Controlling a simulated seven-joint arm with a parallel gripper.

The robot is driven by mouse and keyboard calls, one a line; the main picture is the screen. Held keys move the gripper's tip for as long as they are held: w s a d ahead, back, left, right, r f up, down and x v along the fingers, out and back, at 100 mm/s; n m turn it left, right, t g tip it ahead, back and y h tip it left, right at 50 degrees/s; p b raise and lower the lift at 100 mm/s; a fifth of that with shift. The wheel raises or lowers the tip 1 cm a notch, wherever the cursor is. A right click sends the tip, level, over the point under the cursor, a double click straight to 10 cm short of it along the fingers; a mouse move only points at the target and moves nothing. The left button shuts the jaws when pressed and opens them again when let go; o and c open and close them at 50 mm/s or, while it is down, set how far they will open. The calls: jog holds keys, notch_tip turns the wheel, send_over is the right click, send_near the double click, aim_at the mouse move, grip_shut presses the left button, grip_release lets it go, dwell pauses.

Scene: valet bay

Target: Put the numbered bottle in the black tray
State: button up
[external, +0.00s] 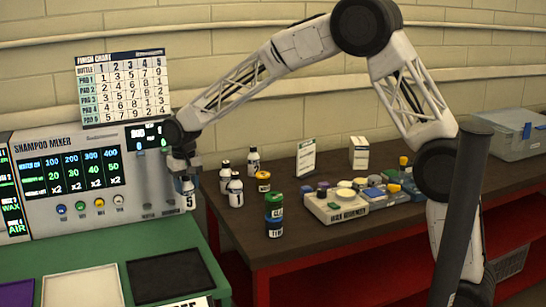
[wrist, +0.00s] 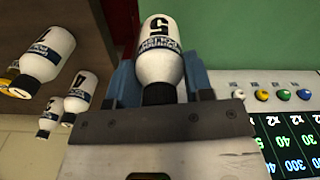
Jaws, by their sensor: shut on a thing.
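A white numbered bottle (external: 188,193) with a dark cap and a 5 on its label is held in my gripper (external: 184,180). In the wrist view the bottle (wrist: 160,50) sits between the blue fingers of my gripper (wrist: 160,80). My gripper is shut on it in front of the shampoo mixer, above the back edge of the green table. The black tray (external: 178,277) lies on the green table, lower in the picture than the bottle. The bottle is apart from the tray. The tray is not seen in the wrist view.
Other numbered bottles (external: 235,190) stand on the brown bench (external: 330,236) to the right. The shampoo mixer (external: 80,175) stands close behind my gripper. A white tray (external: 82,289) and a purple tray (external: 16,294) lie left of the black tray.

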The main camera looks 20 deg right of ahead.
jog(key=s+a+f, duration=0.1)
jog(key=s+a, duration=0.1)
jog(key=s, duration=0.4)
jog(key=s+a+f, duration=0.2)
jog(key=s+a, duration=0.1)
jog(key=s, duration=0.3)
jog(key=shift+s, duration=0.3)
jog(key=shift+f, duration=0.15)
jog(key=shift+f, duration=3)
jog(key=shift+f, duration=1.85)
jog(key=shift+f, duration=0.1)
jog(key=o, duration=1)
